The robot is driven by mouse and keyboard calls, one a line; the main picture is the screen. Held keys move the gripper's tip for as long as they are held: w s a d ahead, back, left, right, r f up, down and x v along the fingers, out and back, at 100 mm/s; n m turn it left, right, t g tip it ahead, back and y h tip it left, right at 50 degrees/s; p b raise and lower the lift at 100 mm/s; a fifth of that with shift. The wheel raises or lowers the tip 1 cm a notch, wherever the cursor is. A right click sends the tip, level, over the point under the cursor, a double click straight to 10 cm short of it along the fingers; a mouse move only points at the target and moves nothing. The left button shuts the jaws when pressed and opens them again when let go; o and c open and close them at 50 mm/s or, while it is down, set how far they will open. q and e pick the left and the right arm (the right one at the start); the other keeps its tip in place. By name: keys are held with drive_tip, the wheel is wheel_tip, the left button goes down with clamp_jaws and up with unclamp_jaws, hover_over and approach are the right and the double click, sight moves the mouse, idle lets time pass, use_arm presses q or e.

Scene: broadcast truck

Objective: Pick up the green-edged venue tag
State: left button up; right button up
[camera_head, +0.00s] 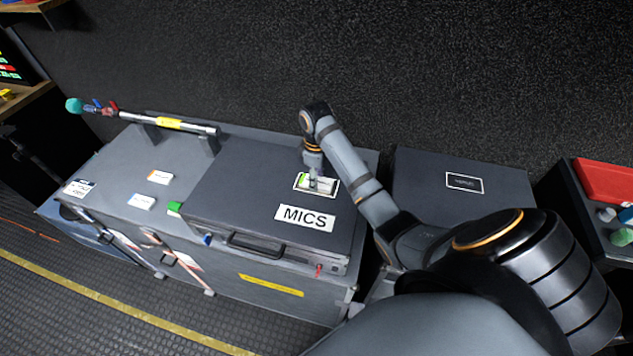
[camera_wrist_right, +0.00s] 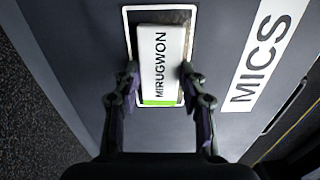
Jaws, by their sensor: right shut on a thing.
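The green-edged venue tag (camera_wrist_right: 161,62) is a white block lettered MIRUGWON with a green band at one end. It sits over the white-outlined slot (camera_wrist_right: 128,12) on the lid of the dark MICS case (camera_head: 262,172). My right gripper (camera_wrist_right: 160,80) is shut on the tag, one finger against each long side. In the head view my right gripper (camera_head: 313,176) reaches down to the lid and partly hides the tag (camera_head: 326,186). I cannot tell whether the tag touches the lid. My left gripper is out of view.
Other small tags, orange-edged (camera_head: 160,177), blue-edged (camera_head: 142,201) and green (camera_head: 175,208), lie on the grey case left of the lid. A pole (camera_head: 175,124) rests on brackets behind. A dark case (camera_head: 450,187) and a red box (camera_head: 605,180) stand at right.

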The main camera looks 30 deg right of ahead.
drive_tip(key=shift+r, duration=0.5)
drive_tip(key=r, duration=0.1)
drive_tip(key=r+p, duration=0.1)
drive_tip(key=r, duration=0.1)
drive_tip(key=shift+s+a+r+p, duration=0.1)
drive_tip(key=shift+a+r+p, duration=0.2)
drive_tip(key=shift+r+p, duration=0.05)
use_arm(q)
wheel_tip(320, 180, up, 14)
drive_tip(key=p, duration=1.2)
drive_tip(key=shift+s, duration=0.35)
use_arm(e)
drive_tip(key=s+a+r, duration=0.2)
drive_tip(key=a+r, duration=0.2)
drive_tip(key=a, duration=0.2)
drive_tip(key=s+a+r, duration=0.3)
drive_tip(key=a+r, duration=0.1)
drive_tip(key=a, duration=0.2)
drive_tip(key=shift+s, duration=0.35)
